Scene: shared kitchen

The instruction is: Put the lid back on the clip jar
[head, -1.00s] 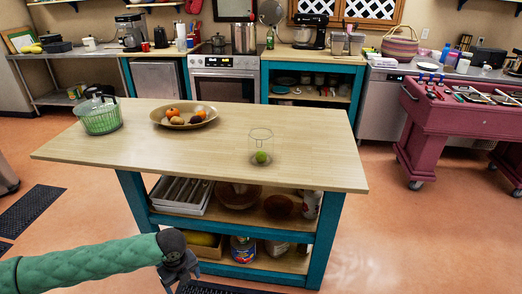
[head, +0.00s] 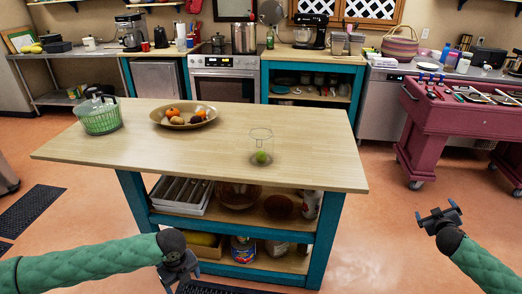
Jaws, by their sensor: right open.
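A clear glass jar (head: 261,143) stands upright on the wooden island top (head: 200,160), right of its middle, with a small green round thing (head: 261,157) at its bottom. I cannot make out a separate lid or whether the jar's top is covered. My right gripper (head: 439,214) is open and empty, off to the right of the island over the floor. My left gripper (head: 182,274) is low in front of the island, pointing down; its fingers are too unclear to tell open from shut. Both are well apart from the jar.
A green basket (head: 100,117) and a wide fruit bowl (head: 211,117) stand on the island's left half. The tabletop around the jar is clear. Shelves below hold a tray, bowls and cans. A maroon cart (head: 455,130) stands at right.

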